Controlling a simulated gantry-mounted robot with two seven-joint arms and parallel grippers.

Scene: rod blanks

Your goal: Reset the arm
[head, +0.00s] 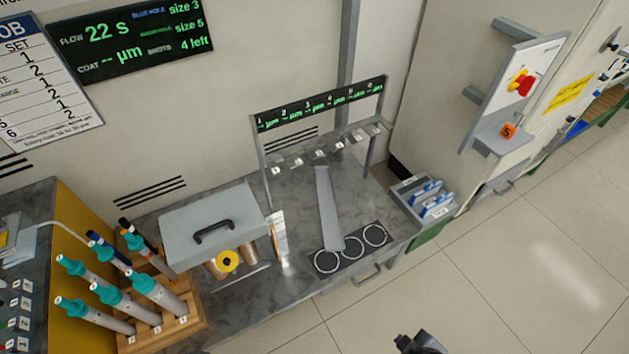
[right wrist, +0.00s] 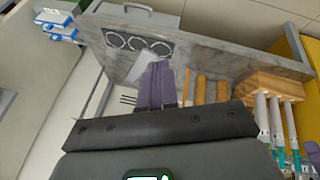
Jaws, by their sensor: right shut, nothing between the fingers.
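My right gripper (head: 404,341) shows only in part at the bottom edge of the head view, over the floor in front of the bench and apart from everything on it. In the right wrist view my right gripper (right wrist: 160,66) has its two purple-grey fingers together, with nothing between them.
The grey bench (head: 245,305) carries a plate with three rings (head: 352,253), a grey lidded box (head: 212,222) and a wooden rack (head: 190,328) of teal-topped tools. A bin with blue items (head: 428,198) stands right of it. The floor (head: 530,260) at right is clear.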

